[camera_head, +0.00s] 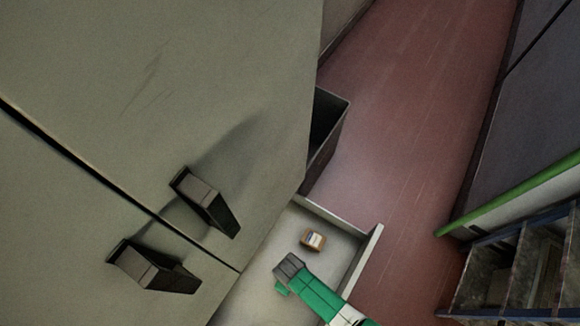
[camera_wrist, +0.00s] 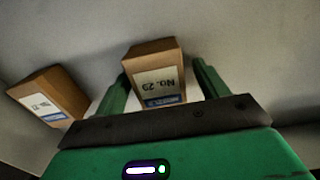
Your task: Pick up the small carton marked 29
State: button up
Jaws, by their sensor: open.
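The small brown carton marked No. 29 (camera_wrist: 153,52) shows in the wrist view, its white and blue label upside down. My gripper (camera_wrist: 163,76) is open, with one green finger on each side of the carton's near part. I cannot tell whether either finger touches it. A second similar carton (camera_wrist: 52,98) lies to the left, outside the left finger; its number is hard to read. In the head view, one carton (camera_head: 313,239) shows in a pale open drawer or tray, just beyond the green arm end; I cannot tell which carton it is.
The pale tray (camera_head: 374,245) has a raised rim at right and back. A large grey-green cabinet with black handles (camera_head: 205,200) fills the left. A dark open bin (camera_head: 325,130) stands behind the tray. Red floor (camera_head: 410,90) is clear; a blue rack (camera_head: 520,265) stands at right.

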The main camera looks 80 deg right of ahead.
jog(key=c, duration=1.1)
jog(key=shift+r+p, duration=0.15)
jog(key=shift+p, duration=0.15)
notch_tip(320, 180, up, 10)
jog(key=p, duration=0.6)
